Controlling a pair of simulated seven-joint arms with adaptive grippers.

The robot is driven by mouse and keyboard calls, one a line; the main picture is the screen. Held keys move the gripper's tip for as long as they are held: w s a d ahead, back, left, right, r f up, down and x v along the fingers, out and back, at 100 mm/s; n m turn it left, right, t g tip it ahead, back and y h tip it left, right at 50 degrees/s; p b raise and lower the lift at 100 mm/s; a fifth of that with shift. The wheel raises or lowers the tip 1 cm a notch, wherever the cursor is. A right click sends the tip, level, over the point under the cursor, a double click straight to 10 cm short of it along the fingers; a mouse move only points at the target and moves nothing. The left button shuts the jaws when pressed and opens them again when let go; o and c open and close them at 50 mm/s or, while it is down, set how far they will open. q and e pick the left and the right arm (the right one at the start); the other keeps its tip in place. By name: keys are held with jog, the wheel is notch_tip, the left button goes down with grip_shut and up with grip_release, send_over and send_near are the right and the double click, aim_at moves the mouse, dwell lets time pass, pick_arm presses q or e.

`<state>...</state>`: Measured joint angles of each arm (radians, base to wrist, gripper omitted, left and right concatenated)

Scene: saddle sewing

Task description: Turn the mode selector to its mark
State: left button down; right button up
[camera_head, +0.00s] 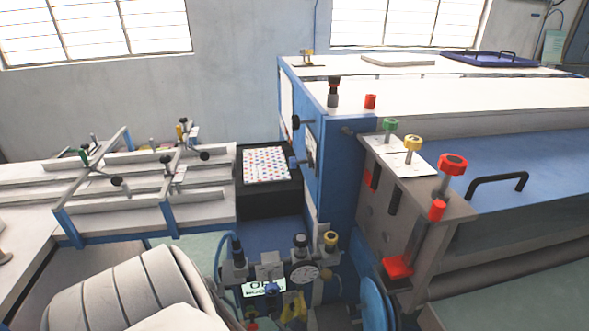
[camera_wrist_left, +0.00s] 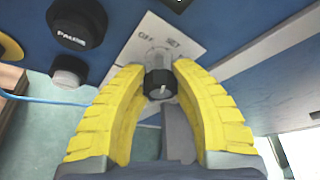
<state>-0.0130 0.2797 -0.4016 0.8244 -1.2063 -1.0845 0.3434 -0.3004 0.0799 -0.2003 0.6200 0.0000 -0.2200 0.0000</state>
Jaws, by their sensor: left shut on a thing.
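The mode selector (camera_wrist_left: 160,82) is a small black knob on a pale plate with the printed words OFF and SET, seen in the left wrist view. A light mark shows on the knob's face, but its exact direction is hard to read. My left gripper (camera_wrist_left: 160,76) has its yellow fingers on either side of the knob and is shut on it. In the head view, yellow finger parts of my left gripper (camera_head: 293,308) show low in the middle, and the selector cannot be made out there. My right gripper is in neither view.
The blue machine (camera_head: 340,170) rises behind at right.

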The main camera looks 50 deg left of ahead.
pick_arm(q)
jog(key=m+g, duration=0.2)
jog(key=m, duration=0.1)
jog(key=shift+w+d, duration=0.1)
jog(key=m+g+y, duration=0.1)
jog(key=m+g, duration=0.1)
jog(key=m, duration=0.1)
jog(key=shift+y, duration=0.3)
jog(key=m+g+y, duration=0.1)
jog(key=m, duration=0.2)
jog(key=shift+m+g, duration=0.3)
jog(key=shift+g, duration=0.1)
jog(key=shift+m+g+y, duration=0.5)
jog(key=shift+m+y, duration=0.1)
jog(key=shift+m, duration=0.7)
jog(key=c, duration=0.9)
grip_release()
jog(key=shift+c, duration=0.2)
jog(key=v, duration=1.2)
jog(key=shift+w+f, duration=0.15)
jog(key=shift+f, duration=0.05)
